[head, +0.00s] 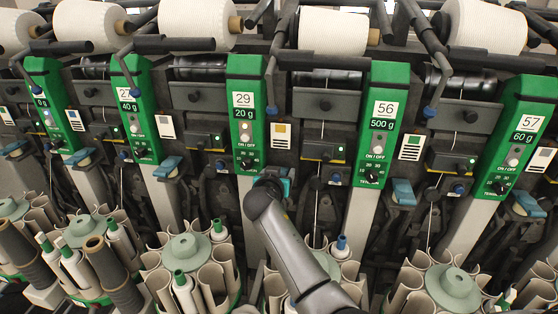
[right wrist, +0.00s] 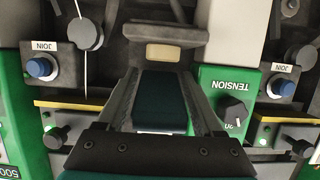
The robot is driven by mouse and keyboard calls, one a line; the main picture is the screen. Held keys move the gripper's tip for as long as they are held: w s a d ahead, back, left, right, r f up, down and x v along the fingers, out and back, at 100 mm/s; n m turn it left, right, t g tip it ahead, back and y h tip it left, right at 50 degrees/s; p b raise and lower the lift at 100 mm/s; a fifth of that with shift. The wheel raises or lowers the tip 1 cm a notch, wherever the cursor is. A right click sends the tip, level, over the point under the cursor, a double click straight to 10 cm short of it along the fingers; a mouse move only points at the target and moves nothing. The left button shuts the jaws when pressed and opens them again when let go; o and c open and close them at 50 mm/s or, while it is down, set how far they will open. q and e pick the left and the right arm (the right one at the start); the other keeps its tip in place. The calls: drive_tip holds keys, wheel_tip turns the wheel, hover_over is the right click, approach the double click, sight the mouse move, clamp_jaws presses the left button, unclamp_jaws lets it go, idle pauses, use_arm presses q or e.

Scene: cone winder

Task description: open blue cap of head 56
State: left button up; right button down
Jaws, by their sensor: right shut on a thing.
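The head 56 panel (head: 384,115) is green, with a "56" and a "500 g" label, right of centre in the head view. A light blue cap (head: 403,192) sits low on the right of this panel. Another blue cap (head: 288,186) sits between panels 29 and 56, partly hidden by my right arm. My right gripper (right wrist: 164,90) is shut on this second cap, which looks dark teal (right wrist: 162,104) between its fingers in the right wrist view. My left gripper is not in view.
The panel of head 29 (head: 245,112) stands just left of my right arm, its tension knob (right wrist: 233,108) close beside the fingers. Blue join buttons (right wrist: 39,67) flank the gripper. Round bobbin magazines (head: 185,250) stand below, and yarn cones (head: 333,31) lie above.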

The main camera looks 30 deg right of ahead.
drive_tip(key=g+y+p, duration=0.1)
drive_tip(key=p, duration=0.1)
drive_tip(key=r+g+y+p, duration=0.1)
drive_tip(key=p, duration=0.2)
drive_tip(key=r+g+p, duration=0.1)
drive_tip(key=p, duration=0.2)
drive_tip(key=shift+w+d+g+y, duration=0.15)
drive_tip(key=shift+w+g+y, duration=0.15)
drive_tip(key=shift+y, duration=0.1)
drive_tip(key=shift+d+g+y+p, duration=0.1)
drive_tip(key=shift+g+y+p, duration=0.2)
drive_tip(key=shift+g+p, duration=0.25)
drive_tip(key=shift+w+d+g+y+p, duration=0.1)
drive_tip(key=shift+w+g+y+p, duration=0.05)
drive_tip(key=shift+g+y+p, duration=0.3)
drive_tip(key=shift+c, duration=1.8)
unclamp_jaws()
drive_tip(key=shift+r, duration=0.15)
